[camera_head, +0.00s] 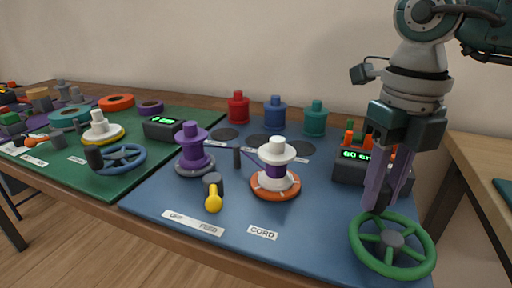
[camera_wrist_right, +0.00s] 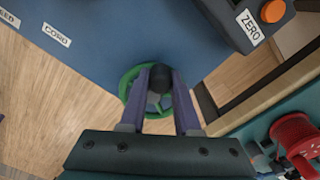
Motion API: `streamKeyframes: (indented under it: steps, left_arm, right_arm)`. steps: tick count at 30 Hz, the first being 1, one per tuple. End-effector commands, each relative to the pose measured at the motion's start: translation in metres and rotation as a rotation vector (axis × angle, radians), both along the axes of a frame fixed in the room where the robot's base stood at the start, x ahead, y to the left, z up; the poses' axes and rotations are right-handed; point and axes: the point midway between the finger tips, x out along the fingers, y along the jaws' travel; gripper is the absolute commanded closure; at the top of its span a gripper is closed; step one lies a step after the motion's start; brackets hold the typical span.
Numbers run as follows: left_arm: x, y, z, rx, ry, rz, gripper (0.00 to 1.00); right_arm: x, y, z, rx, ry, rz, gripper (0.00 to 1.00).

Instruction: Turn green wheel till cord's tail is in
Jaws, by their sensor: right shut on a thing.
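The green wheel (camera_head: 392,243) lies at the front right corner of the blue mat; its rim also shows in the right wrist view (camera_wrist_right: 127,90). My right gripper (camera_head: 381,207) comes down from above and is shut on the wheel's dark knob (camera_wrist_right: 160,78). The purple cord (camera_head: 256,156) runs from the purple spool (camera_head: 192,142) past a dark post to the white spool (camera_head: 276,152) on an orange base. Purple cord is wound round the white spool's middle. I cannot make out a loose tail. My left gripper is not in view.
A display box (camera_head: 363,166) with green digits stands behind the wheel. A yellow-handled lever (camera_head: 213,195) stands left of the white spool. Red, blue and teal spools stand at the back. A green mat (camera_head: 123,184) with a blue wheel (camera_head: 121,158) lies to the left.

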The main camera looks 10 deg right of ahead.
Motion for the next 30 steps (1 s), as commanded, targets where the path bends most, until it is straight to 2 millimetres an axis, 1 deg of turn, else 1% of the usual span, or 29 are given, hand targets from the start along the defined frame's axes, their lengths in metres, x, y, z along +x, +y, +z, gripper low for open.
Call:
streamKeyframes:
  steps: [1,4,7,11,15,18,22,25,30]
  left_arm:
    - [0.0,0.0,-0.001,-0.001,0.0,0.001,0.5]
    - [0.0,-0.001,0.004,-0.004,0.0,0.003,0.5]
    - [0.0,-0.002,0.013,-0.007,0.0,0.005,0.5]
    - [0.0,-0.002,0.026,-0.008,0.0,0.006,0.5]
    - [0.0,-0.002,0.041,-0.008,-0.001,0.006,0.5]
    - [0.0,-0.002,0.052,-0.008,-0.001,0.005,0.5]
    - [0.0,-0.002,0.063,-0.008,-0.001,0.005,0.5]
    - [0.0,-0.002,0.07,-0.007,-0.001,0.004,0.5]
    - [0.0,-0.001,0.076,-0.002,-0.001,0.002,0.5]
  right_arm:
    - [-0.001,-0.009,-0.002,-0.006,0.002,-0.006,1.0]
    - [-0.007,-0.022,0.0,-0.006,0.003,-0.005,1.0]
    - [-0.016,-0.032,0.003,-0.008,0.004,-0.005,1.0]
    - [-0.03,-0.042,0.004,-0.01,0.006,-0.003,1.0]
    - [-0.049,-0.046,0.005,-0.009,0.008,-0.001,1.0]
    - [-0.062,-0.044,0.005,-0.008,0.009,0.0,1.0]
    - [-0.077,-0.036,0.005,-0.005,0.009,0.001,1.0]
    - [-0.087,-0.027,0.004,-0.004,0.009,0.003,1.0]
    - [-0.096,-0.006,0.002,-0.002,0.006,0.002,1.0]
